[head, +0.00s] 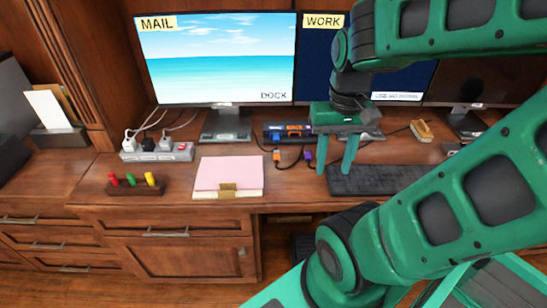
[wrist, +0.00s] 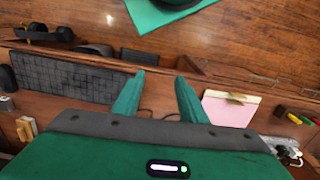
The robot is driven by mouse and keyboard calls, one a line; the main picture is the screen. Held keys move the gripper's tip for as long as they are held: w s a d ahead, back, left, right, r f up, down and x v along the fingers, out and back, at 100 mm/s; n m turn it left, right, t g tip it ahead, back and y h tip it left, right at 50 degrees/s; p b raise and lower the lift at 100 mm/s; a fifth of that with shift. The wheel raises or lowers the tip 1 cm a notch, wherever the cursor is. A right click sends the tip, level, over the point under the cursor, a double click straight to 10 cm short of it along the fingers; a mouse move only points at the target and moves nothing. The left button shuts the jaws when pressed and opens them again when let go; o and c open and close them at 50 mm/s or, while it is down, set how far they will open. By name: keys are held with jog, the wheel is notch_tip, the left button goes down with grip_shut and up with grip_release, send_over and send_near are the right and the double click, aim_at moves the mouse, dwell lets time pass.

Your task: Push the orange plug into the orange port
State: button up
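The orange plug (head: 277,155) lies on the desk on a dark cable, in front of a small dark dock (head: 268,129). The orange port (head: 294,129) is a small orange patch on the dock's front; its opening is too small to make out. My gripper (head: 334,170) is open and empty above the desk, right of the plug and left of the keyboard's middle. In the wrist view its two fingers (wrist: 160,76) stand apart with bare wood between them. The plug and port are hidden in the wrist view.
A purple plug (head: 308,155) lies between the orange plug and my gripper. A blue plug (head: 275,136) is at the dock. A pink notebook (head: 228,174) lies left, a keyboard (head: 375,180) right. A power strip (head: 157,152) and monitors (head: 215,60) stand behind.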

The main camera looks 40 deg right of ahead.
jog(key=w+d+r, duration=0.1)
jog(key=w+d, duration=0.1)
jog(key=d, duration=0.1)
send_over(276, 155)
notch_tip(276, 155, down, 8)
jog(key=shift+m, duration=0.3)
notch_tip(276, 155, down, 10)
jog(key=shift+f, duration=0.2)
jog(key=shift+c, duration=0.6)
grip_shut()
